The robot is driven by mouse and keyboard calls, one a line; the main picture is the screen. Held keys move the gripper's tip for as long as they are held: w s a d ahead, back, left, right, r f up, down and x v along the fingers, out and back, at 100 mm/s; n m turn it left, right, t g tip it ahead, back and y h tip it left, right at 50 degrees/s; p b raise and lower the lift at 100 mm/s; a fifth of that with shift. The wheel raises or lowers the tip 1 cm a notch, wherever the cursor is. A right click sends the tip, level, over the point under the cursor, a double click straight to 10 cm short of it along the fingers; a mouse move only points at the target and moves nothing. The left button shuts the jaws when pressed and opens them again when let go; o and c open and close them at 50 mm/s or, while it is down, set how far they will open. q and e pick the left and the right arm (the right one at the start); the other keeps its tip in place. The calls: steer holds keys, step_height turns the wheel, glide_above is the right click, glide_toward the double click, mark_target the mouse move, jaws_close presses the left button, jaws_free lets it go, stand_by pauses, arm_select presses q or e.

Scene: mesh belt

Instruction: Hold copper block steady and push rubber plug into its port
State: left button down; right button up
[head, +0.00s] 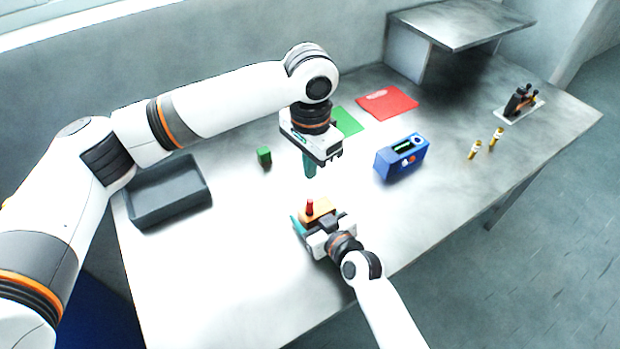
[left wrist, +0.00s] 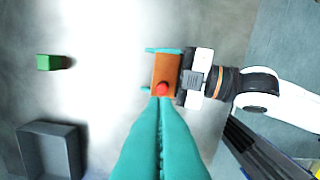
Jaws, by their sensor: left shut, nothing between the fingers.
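The copper block (head: 322,208) is orange and sits near the front edge of the table. It also shows in the left wrist view (left wrist: 165,70). The red rubber plug (head: 310,206) stands upright on top, toward one end of the block, and its lower part is hidden in or behind it. My right gripper (head: 312,221) has its teal fingers on two opposite sides of the block, with no clear gap. My left gripper (head: 309,170) points down, shut and empty, above and behind the block. In the left wrist view its fingertips line up close to the plug (left wrist: 162,88).
A dark grey tray (head: 170,215) stands at left, with a green cube (head: 264,155) near it. A blue box (head: 402,158) is right of the left gripper. Green (head: 347,123) and red (head: 387,102) mats lie behind. Yellow cylinders (head: 475,150) stand farther right. The front left table is clear.

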arm_select(q)
step_height(320, 180, up, 7)
steer(key=shift+f, duration=0.15)
arm_select(e)
steer(key=o, duration=1.1)
steer(key=shift+o, duration=0.2)
